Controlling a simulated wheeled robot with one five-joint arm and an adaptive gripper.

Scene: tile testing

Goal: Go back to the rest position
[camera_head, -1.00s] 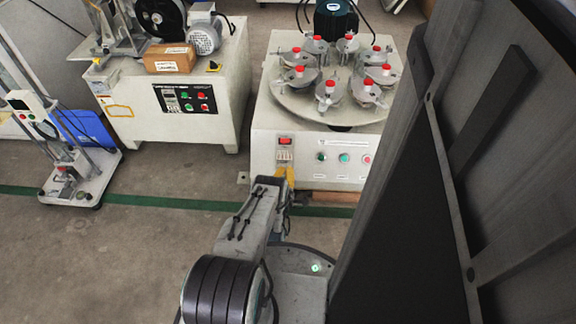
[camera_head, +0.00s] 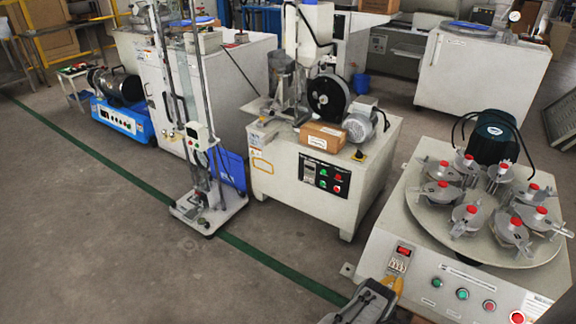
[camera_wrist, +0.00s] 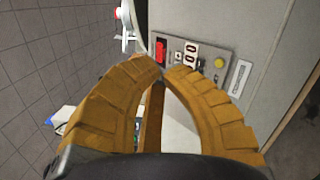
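My gripper (camera_head: 393,290) shows in the head view as a small yellow shape at the end of my grey arm, in front of the white machine with the round turntable. In the wrist view its two yellow-brown curved fingers (camera_wrist: 162,72) come together at the tips, with nothing visible held between them. Beyond the tips is the machine's front panel (camera_wrist: 192,58) with a red switch (camera_wrist: 161,50), a counter display and a yellow button (camera_wrist: 219,63). I cannot tell the exact gap between fingertips and panel. Most of my arm is out of the head view.
The turntable (camera_head: 425,207) carries several clamps with red knobs. Left of it stands a white machine (camera_head: 320,205) with a cardboard box (camera_head: 321,136) on top. Further left are a wheeled stand (camera_head: 208,208) and a blue machine (camera_head: 120,118). The left floor (camera_head: 90,230) is clear.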

